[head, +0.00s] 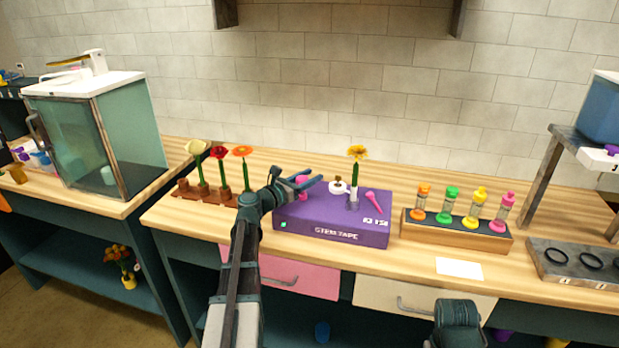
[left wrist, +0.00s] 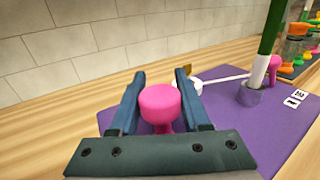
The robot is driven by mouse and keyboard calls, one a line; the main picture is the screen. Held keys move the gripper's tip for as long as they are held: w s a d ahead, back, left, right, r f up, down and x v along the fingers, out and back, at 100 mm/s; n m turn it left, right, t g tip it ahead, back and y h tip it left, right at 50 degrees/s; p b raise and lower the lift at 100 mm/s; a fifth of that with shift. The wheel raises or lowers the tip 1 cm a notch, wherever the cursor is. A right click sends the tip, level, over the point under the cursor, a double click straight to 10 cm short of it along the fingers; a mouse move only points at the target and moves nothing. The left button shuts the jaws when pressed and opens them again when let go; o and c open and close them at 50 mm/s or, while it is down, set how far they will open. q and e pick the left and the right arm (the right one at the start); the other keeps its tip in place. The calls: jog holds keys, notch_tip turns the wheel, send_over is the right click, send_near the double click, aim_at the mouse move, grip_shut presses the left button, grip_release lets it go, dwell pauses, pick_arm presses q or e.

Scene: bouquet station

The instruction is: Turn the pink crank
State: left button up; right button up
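The purple box (head: 335,215) marked STEM TAPE stands on the wooden table. A pink knob (head: 301,181) stands up at its left end. It also shows in the left wrist view (left wrist: 160,105), upright between my fingers. My left gripper (head: 303,187) is open, with one finger on each side of the knob. A second pink handle (head: 373,201) leans at the box's right end.
A brown rack (head: 205,191) with several flowers stands left of the box. A wooden holder (head: 455,234) with several coloured bottles stands to the right. A white card (head: 459,268) lies near the front edge. A metal stand (head: 560,150) is at the far right.

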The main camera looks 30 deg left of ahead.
pick_arm(q)
grip_shut()
jog(key=shift+m+h, duration=0.3)
jog(key=shift+h, duration=0.1)
jog(key=shift+m+g+h, duration=0.6)
jog(key=shift+m+h, duration=0.1)
jog(key=shift+h, duration=0.3)
jog(key=m+g+h, duration=0.2)
jog(key=h, duration=0.1)
jog(key=shift+s+d, duration=0.1)
jog(key=shift+d, duration=0.25)
jog(key=shift+s+d+m+g+h, duration=0.15)
jog(key=shift+s+m+g+h, duration=0.05)
jog(key=shift+m+g+h, duration=0.65)
jog(key=shift+s+d+m+g+h, duration=0.15)
jog(key=shift+d+m+g+h, duration=0.05)
jog(key=shift+m+g+h, duration=0.65)
jog(key=shift+s+d+m+g+h, duration=0.15)
jog(key=shift+s+m+g+h, duration=0.05)
jog(key=shift+m+g+h, duration=0.6)
jog(key=shift+s, duration=0.1)
jog(key=o, duration=0.6)
grip_release()
